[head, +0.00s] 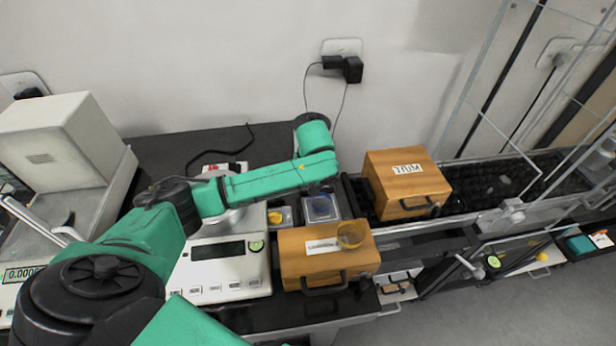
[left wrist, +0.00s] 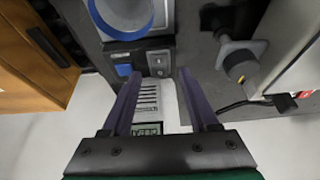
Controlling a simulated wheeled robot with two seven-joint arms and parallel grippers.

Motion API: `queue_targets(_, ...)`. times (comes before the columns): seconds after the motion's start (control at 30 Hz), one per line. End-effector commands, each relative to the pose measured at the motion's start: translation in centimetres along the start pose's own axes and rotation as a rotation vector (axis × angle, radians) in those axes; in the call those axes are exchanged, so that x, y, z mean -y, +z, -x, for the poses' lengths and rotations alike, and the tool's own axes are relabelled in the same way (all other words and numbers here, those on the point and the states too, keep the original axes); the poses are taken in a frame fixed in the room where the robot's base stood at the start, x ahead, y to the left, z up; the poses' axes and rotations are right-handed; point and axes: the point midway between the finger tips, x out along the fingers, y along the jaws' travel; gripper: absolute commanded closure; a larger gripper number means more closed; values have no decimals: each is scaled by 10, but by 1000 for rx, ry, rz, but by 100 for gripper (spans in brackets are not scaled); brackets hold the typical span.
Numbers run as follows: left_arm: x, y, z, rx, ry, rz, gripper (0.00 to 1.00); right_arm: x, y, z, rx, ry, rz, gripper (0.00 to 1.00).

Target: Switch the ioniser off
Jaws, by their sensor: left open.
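My left arm (head: 270,182) reaches in from the left across the bench in the head view; I cannot make out its fingertips there. In the left wrist view my left gripper (left wrist: 160,74) is open and empty. Between and beyond its fingertips is a dark panel (left wrist: 140,56) with a blue button (left wrist: 123,70) and a small grey switch (left wrist: 158,60). A barcode label and a small display (left wrist: 147,128) show between the fingers. My right gripper is not in view.
A white balance (head: 222,268) stands below my arm. Two small units, one yellow-marked (head: 280,215) and one blue-marked (head: 321,208), sit beside it. Wooden boxes stand in front (head: 325,255) and behind right (head: 407,182). A knob (left wrist: 240,64) is right of the fingers.

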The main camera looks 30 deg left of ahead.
Motion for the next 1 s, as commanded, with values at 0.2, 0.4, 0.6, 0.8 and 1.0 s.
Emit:
queue_targets(0.2,0,0,-22,-1,1,0,40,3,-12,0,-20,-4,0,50)
queue_targets(0.4,-1,0,-22,-1,2,0,40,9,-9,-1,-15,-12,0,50)
queue_targets(0.6,-1,0,-22,-1,2,0,100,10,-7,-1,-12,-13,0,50)
queue_targets(0.8,-1,-4,-18,24,1,1,100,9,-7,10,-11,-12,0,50)
queue_targets(1.0,-1,-9,-17,164,-1,6,100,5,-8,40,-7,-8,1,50)
